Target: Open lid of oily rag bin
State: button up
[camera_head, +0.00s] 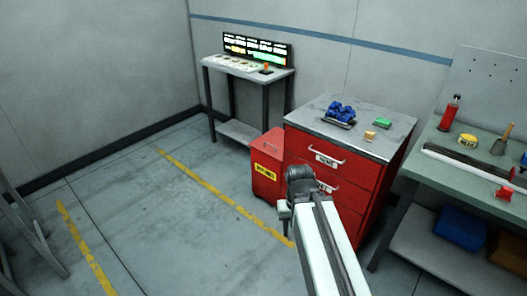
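The oily rag bin (267,185) is a red box on the floor, left of the red drawer cabinet, with a yellow label on its front. Its lid (266,143) appears closed, with a small handle on top. My arm reaches in from the bottom of the view. My gripper (284,210) is at the arm's far end, in front of the bin's lower right part in the picture. I cannot tell whether it touches the bin, and its fingers are too small to read. The bin's lower right side is partly hidden by my arm.
A red drawer cabinet (318,173) stands right of the bin, with a blue part on top. A control panel table (245,70) stands behind. A green-topped workbench (480,177) is at the right. Floor with yellow lines (190,181) is clear at the left.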

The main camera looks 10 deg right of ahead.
aim_at(271, 143)
jog(key=z, duration=0.15)
jog(key=i, duration=0.95)
jog(key=u, duration=0.5)
jog(key=i, duration=0.85)
jog(key=u, duration=1)
jog(key=i, duration=1.5)
jog(key=z, duration=0.5)
